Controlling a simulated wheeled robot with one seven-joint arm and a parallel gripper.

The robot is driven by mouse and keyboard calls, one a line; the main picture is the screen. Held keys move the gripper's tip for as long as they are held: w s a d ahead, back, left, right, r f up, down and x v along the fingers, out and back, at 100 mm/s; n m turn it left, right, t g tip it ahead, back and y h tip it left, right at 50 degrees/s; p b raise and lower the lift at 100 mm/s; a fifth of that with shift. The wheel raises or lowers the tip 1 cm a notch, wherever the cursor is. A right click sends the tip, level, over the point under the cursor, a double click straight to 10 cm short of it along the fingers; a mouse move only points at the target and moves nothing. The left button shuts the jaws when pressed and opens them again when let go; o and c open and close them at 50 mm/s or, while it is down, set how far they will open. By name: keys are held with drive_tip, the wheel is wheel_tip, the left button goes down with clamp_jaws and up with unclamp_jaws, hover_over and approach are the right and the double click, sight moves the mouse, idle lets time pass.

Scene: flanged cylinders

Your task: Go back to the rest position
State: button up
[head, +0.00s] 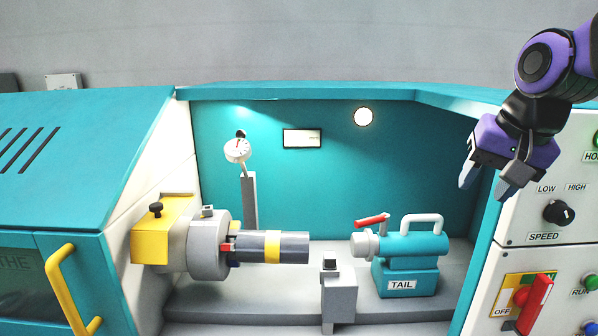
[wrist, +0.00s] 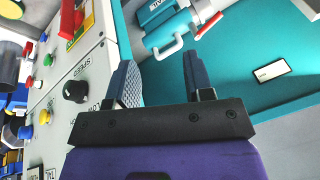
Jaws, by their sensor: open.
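My gripper (head: 487,185) is at the upper right in the head view, in front of the lathe's right-hand control panel. It is open and empty, with its two fingers pointing down. In the wrist view my gripper (wrist: 163,82) shows two spread dark fingers with nothing between them. A grey cylinder with a yellow band (head: 275,247) is held in the chuck (head: 208,245) at the left of the machine bay. It lies level, pointing right, and is well apart from my gripper.
The teal tailstock (head: 408,268) marked TAIL has a red lever and a pale handle. A dial gauge (head: 237,150) and a grey post (head: 338,295) stand in the bay. The control panel with a SPEED knob (head: 558,212) and a red switch (head: 535,303) is close to my gripper.

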drive_tip(key=s+d+f+n+t+h, duration=0.1)
drive_tip(key=s+n, duration=0.3)
drive_tip(key=s, duration=0.8)
drive_tip(key=shift+s+d+f+n, duration=0.3)
drive_tip(key=shift+d+f, duration=0.25)
drive_tip(key=shift+f, duration=0.1)
idle(0.9)
